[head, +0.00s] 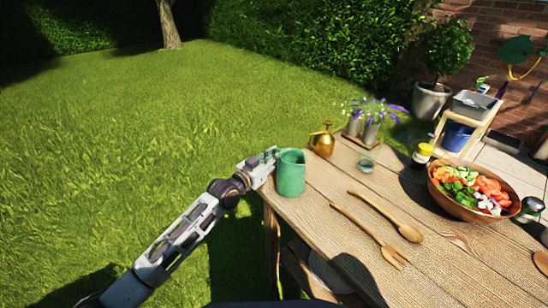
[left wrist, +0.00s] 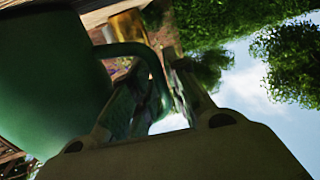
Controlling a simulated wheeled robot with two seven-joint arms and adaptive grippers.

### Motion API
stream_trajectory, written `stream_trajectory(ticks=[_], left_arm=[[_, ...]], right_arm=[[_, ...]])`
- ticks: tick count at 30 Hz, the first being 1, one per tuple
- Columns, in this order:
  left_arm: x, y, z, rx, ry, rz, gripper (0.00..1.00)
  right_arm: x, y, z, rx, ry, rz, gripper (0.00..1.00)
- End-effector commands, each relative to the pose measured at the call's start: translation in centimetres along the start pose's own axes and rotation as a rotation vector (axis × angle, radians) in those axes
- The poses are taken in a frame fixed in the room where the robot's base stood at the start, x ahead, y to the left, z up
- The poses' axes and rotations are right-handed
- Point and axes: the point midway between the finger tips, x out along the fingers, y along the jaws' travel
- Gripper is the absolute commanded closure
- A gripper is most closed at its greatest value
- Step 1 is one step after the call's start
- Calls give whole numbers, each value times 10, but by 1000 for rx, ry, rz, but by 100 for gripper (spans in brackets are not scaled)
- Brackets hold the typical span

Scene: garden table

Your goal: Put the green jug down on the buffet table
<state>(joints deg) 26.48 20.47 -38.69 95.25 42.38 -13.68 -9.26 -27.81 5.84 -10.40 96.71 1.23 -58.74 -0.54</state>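The green jug (head: 291,173) is upright at the near left corner of the wooden buffet table (head: 330,225). I cannot tell whether its base touches the tabletop or is just above it. My left gripper (head: 268,160) is at the jug's left side, where the handle is. In the left wrist view the jug's body (left wrist: 50,85) fills the left side, and its handle (left wrist: 140,52) passes between the fingers of my left gripper (left wrist: 160,95), which look closed on it. My right gripper is not in view.
A golden watering can (head: 322,143), a small glass (head: 366,163) and purple flowers (head: 373,115) stand behind the jug. Wooden servers (head: 385,215) lie to the right, beside a salad bowl (head: 460,205). Bare tabletop lies between jug and servers. Grass (head: 120,130) is left of the table.

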Motion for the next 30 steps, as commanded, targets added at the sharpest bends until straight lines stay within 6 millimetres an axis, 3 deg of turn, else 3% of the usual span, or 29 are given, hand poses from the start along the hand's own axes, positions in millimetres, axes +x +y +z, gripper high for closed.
stream_trajectory(ticks=[3, 19, 30], left_arm=[[0, 0, 0, 0, 0, 0, 68], [-1, 0, -3, 0, -1, 0, 68], [-37, 0, -2, 1, -1, -1, 68]], right_arm=[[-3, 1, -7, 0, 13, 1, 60], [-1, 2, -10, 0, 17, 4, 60], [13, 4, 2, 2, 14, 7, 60]])
